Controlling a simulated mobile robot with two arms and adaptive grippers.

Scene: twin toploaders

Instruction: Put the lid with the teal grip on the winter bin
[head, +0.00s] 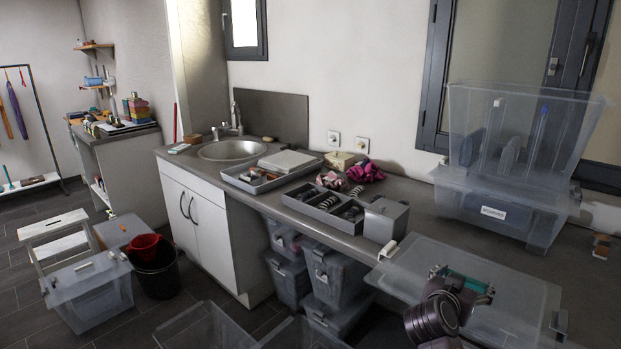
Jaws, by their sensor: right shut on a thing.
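My right gripper (462,281) is shut on the teal grip (468,284) of a clear lid (415,268). The lid lies roughly level at the lower right, overlapping the counter's front edge in the picture. I cannot tell whether anything supports it from below. Two open clear bins, one at the bottom left (200,328) and one at the bottom centre (300,334), are cut off by the frame. No winter label is readable on either. A closed clear bin (480,211) on the counter has a white label too small to read. My left gripper is not in view.
A clear bin holding upright items (520,130) stands on the labelled bin. The counter (405,215) carries a grey divided tray (325,208) and a grey box (386,219). Stacked bins (335,275) stand below. A black bucket (157,270) is on the floor at left.

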